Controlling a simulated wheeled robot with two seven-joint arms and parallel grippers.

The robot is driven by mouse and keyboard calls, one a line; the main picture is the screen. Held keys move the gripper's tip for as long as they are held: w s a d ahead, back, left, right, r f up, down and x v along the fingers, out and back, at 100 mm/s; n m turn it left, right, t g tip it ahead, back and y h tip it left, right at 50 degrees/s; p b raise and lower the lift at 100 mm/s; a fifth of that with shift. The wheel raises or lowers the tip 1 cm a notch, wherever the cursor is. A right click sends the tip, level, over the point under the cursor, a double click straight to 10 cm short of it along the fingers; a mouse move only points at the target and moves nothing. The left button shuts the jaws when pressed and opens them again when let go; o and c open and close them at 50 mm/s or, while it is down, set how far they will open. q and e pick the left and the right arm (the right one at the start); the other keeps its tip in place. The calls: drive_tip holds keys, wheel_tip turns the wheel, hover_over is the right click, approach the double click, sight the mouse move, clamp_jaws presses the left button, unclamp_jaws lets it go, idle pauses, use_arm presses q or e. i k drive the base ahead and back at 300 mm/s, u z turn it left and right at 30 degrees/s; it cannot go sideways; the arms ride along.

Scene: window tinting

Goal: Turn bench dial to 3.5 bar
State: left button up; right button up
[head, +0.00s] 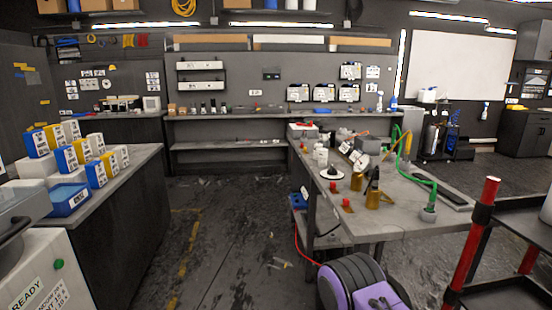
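The grey workbench (410,200) runs from the middle of the view toward the right front. Near its left edge a white disc with a black knob-like piece (332,174) sits flat on the top. A small white round face (362,161) stands a little behind it; it may be a gauge. I cannot tell which of these, if either, is the bench dial, and no pressure reading is legible. Neither of my grippers is in view.
A purple and black machine (352,284) stands on the floor before the bench, with a red hose. A red-posted cart (485,215) is at the right. A counter with boxes (125,185) is at the left. The dark floor between (225,235) is mostly clear.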

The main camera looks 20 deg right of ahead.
sight(332, 171)
drive_tip(key=u, duration=0.15)
drive_tip(key=i, duration=0.95)
drive_tip(key=z, duration=0.5)
drive_tip(key=i, duration=0.75)
drive_tip(key=z, duration=0.85)
